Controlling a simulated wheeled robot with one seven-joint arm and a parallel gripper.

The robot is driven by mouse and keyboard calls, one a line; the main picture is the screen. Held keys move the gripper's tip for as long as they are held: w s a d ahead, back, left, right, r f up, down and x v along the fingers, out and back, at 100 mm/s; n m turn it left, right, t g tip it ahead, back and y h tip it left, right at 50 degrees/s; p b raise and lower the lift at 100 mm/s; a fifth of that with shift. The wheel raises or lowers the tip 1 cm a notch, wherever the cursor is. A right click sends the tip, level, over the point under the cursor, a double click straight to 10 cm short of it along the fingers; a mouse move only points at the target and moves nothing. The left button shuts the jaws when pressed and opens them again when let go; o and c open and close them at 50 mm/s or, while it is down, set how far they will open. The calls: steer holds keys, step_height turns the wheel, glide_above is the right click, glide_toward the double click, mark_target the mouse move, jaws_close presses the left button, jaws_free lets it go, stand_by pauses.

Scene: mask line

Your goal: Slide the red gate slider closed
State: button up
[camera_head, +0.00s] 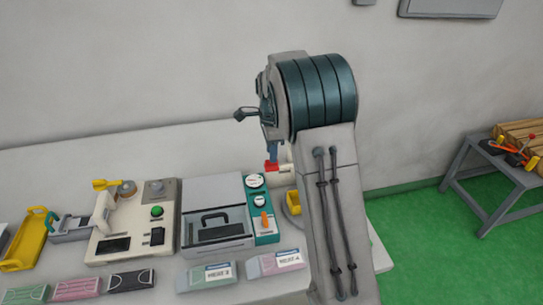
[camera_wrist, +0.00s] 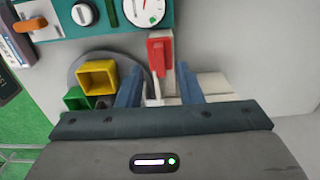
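The red gate slider (camera_wrist: 160,50) shows in the wrist view as a red block on a white upright piece, just past my fingertips. In the head view the red slider (camera_head: 271,166) shows just below my fingers, with a white part to its right. My gripper (camera_wrist: 160,72) is open. Its two blue fingers stand apart, left and right of the slider's near end, with a gap visible on each side. Contact is not visible. In the head view my gripper (camera_head: 274,149) points down over the slider, and my arm hides much of what lies behind.
A teal panel (camera_head: 262,223) with dials and an orange switch stands left of my arm. A yellow open box (camera_wrist: 97,77) and a green one (camera_wrist: 76,98) sit left of my fingers. A grey case (camera_head: 217,233) and a cream control box (camera_head: 130,243) are farther left.

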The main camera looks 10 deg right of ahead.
steer(key=shift+f, duration=1.4)
jaws_close()
